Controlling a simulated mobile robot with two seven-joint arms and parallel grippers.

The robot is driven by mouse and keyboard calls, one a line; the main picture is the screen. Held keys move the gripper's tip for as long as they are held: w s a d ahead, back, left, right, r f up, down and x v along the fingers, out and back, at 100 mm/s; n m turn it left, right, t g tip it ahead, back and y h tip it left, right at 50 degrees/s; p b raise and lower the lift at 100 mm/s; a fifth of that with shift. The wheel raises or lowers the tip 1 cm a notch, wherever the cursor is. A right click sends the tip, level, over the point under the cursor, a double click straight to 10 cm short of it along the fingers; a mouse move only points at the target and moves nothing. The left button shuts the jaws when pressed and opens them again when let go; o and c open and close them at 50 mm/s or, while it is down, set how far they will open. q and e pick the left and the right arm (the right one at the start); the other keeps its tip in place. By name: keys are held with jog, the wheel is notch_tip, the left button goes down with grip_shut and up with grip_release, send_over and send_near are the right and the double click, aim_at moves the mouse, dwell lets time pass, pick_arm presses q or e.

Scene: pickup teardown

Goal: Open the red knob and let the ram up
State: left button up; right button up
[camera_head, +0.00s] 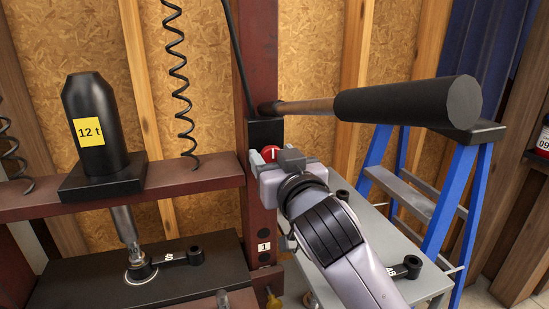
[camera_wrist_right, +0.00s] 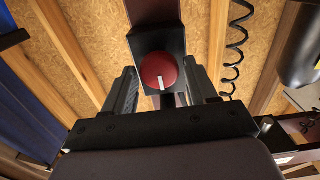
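The red knob (camera_head: 271,153) sits on a black block on the dark red press post. In the right wrist view the knob (camera_wrist_right: 158,70) shows a white mark pointing down in the picture. My right gripper (camera_head: 270,163) is at the knob. Its two fingers stand apart on either side of the knob, with gaps visible, so it looks open and not closed on it. The black 12 t jack (camera_head: 91,120) stands on the crossbeam. Its silver ram (camera_head: 126,226) reaches down to a black part on the dark plate. My left gripper is not in view.
A pump handle with a thick black grip (camera_head: 405,101) sticks out above my right arm. A blue stepladder (camera_head: 455,205) and a grey table (camera_head: 345,205) stand at the right. A coiled black cord (camera_head: 180,75) hangs between jack and post.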

jog(key=c, duration=0.6)
jog(key=shift+c, duration=0.2)
jog(key=shift+r+n+p, duration=0.1)
jog(key=shift+n+p, duration=0.7)
jog(key=shift+n, duration=0.1)
jog(key=shift+n+p, duration=0.5)
jog(key=shift+n, duration=0.7)
jog(key=n, duration=0.5)
jog(key=shift+a+f, duration=0.15)
jog(key=shift+f, duration=0.05)
jog(key=n, duration=0.6)
jog(key=shift+f+n, duration=0.1)
jog(key=shift+n, duration=0.2)
